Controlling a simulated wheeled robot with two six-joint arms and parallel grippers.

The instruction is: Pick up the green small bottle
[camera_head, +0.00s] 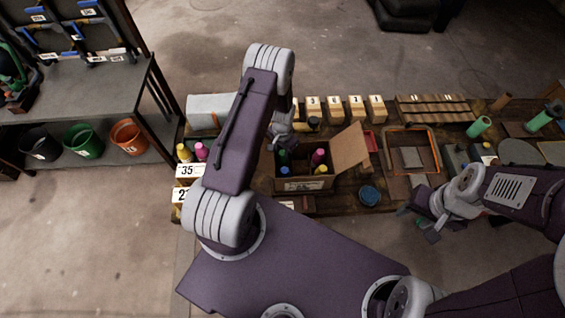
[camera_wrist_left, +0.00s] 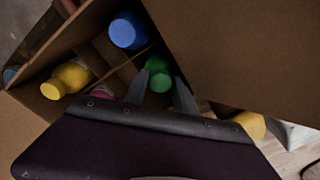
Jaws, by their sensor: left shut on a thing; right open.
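The green small bottle (camera_wrist_left: 160,81) stands in a compartment of the cardboard box (camera_head: 307,184), its top between the two fingers of my left gripper (camera_wrist_left: 162,92). In the head view the green bottle (camera_head: 283,158) shows at the box's left side, just below my left gripper (camera_head: 284,143). My left gripper is shut on the bottle, which is still inside the box. Its lower part is hidden. My right gripper (camera_head: 422,222) is open and empty at the right, by the front edge of the workbench.
A blue bottle (camera_wrist_left: 127,31), a yellow bottle (camera_wrist_left: 67,79) and a partly hidden pink one (camera_wrist_left: 101,91) share the divided box. Its raised flap (camera_head: 350,148) stands at the right. Small numbered boxes (camera_head: 355,107) line the back. A blue round lid (camera_head: 369,195) lies right of the box.

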